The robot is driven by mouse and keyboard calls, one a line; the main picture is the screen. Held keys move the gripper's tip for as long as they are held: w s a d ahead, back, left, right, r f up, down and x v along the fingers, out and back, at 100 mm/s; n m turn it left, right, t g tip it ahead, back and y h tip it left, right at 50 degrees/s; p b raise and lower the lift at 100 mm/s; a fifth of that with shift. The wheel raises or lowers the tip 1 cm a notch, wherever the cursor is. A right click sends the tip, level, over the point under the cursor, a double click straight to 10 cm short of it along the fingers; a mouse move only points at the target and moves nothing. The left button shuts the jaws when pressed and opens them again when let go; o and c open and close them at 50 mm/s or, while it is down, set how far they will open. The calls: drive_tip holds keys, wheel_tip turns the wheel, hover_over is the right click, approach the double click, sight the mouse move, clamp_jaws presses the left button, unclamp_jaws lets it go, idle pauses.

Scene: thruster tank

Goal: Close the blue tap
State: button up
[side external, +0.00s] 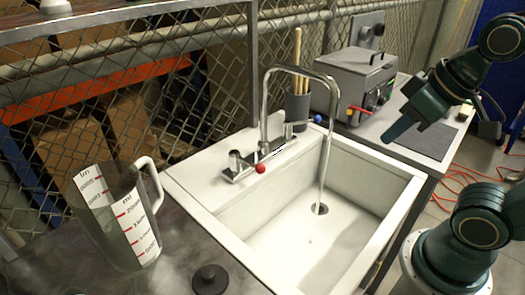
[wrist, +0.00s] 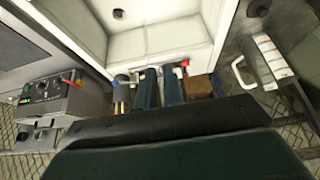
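The blue tap knob (side external: 318,118) sits at the end of a lever behind the white sink (side external: 392,185), right of the curved metal spout (side external: 265,100). Water runs from the spout into the basin. The red tap knob (side external: 261,169) is on the left lever. My gripper (side external: 388,139) hangs in the air right of the sink, apart from both taps. In the wrist view my gripper (wrist: 160,70) has its fingers side by side with only a narrow gap and nothing held. The blue knob (wrist: 122,78) shows left of the fingers, the red knob (wrist: 185,63) right; the fingers partly hide the faucet.
A grey box-shaped device (side external: 352,80) with small controls stands right of the faucet. A dark cup (side external: 297,108) with wooden sticks stands behind the blue tap. A measuring jug (side external: 118,215) stands on the left counter. A mesh fence runs behind. Space above the basin is otherwise free.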

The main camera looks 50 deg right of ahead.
wheel_tip(320, 180, up, 5)
drive_tip(key=shift+w+r, duration=0.1)
drive_tip(key=shift+w, duration=0.05)
clamp_jaws()
drive_tip(key=w+d+r+m+h, duration=0.1)
drive_tip(key=w+d+r+m, duration=0.15)
drive_tip(key=w, duration=0.35)
drive_tip(key=w+d+r+m, duration=0.1)
drive_tip(key=w+d+r, duration=0.1)
drive_tip(key=w+d, duration=0.3)
drive_tip(key=m+g+h, duration=0.2)
drive_tip(key=m+g, duration=0.1)
drive_tip(key=m, duration=0.3)
hover_over(302, 122)
drive_tip(key=s+d, duration=0.4)
wheel_tip(302, 122, down, 5)
drive_tip(key=s+a+x, duration=0.1)
drive_tip(key=x, duration=1)
drive_tip(key=s+a+f+x, duration=0.1)
drive_tip(key=a+x, duration=0.1)
drive_tip(key=x, duration=0.9)
drive_tip(key=shift+s+a+f, duration=0.2)
drive_tip(key=shift+s, duration=0.05)
